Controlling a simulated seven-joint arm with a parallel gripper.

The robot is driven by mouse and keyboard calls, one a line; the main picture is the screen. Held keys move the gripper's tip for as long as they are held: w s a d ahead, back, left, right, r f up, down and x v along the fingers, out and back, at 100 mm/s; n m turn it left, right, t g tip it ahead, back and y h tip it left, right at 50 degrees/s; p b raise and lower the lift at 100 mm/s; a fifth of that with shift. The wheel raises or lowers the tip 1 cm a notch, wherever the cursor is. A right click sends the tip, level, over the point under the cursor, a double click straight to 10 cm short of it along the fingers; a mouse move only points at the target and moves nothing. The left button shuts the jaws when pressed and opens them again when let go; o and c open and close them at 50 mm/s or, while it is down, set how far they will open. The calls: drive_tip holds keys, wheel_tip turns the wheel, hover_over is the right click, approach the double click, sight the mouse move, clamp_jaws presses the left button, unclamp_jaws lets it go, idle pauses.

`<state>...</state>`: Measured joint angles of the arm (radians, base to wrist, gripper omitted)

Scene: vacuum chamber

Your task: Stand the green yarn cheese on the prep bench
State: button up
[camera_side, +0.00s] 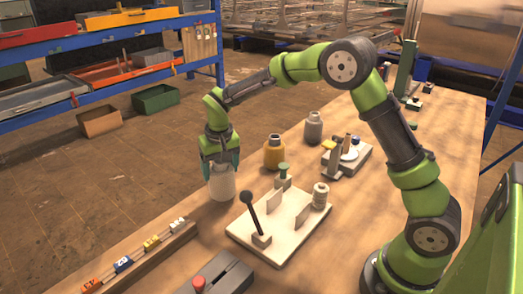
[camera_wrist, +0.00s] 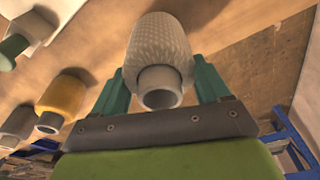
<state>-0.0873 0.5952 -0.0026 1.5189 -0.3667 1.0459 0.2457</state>
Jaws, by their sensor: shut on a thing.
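My gripper (camera_side: 220,163) points down near the left edge of the wooden bench (camera_side: 367,205). Its teal fingers are shut on an off-white yarn cheese (camera_side: 221,184) with a grey core tube. The wrist view shows this cheese (camera_wrist: 160,48) upright between the fingers, its weave visible. I cannot tell whether its base touches the bench. A yellow cheese (camera_side: 274,154) and a grey cheese (camera_side: 313,127) stand on the bench further back. No cheese in view looks clearly green.
A pale board (camera_side: 281,242) with a black lever, a green knob (camera_side: 283,168) and a spool (camera_side: 320,195) lies right of my gripper. A rail with small coloured blocks (camera_side: 151,242) is in front. A grey fixture (camera_side: 346,160) stands behind.

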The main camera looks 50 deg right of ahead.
drive_tip(key=shift+f, duration=1.15)
drive_tip(key=shift+f, duration=0.1)
drive_tip(key=o, duration=1.2)
drive_tip(key=r, duration=0.4)
drive_tip(key=s+r, duration=0.1)
drive_tip(key=r, duration=0.7)
drive_tip(key=shift+s+a, duration=0.35)
drive_tip(key=s+r+t+y, duration=0.15)
drive_tip(key=s+r, duration=0.25)
drive_tip(key=s, duration=0.5)
drive_tip(key=s+r+t+y, duration=0.15)
drive_tip(key=s+r, duration=0.25)
drive_tip(key=s, duration=0.5)
drive_tip(key=s+t, duration=0.1)
drive_tip(key=s, duration=0.1)
drive_tip(key=s+f, duration=0.1)
drive_tip(key=s, duration=0.1)
drive_tip(key=s+f+t, duration=0.1)
drive_tip(key=s, duration=0.2)
drive_tip(key=shift+d+f+t, duration=0.15)
drive_tip(key=shift+f+t, duration=0.05)
drive_tip(key=shift+t, duration=0.1)
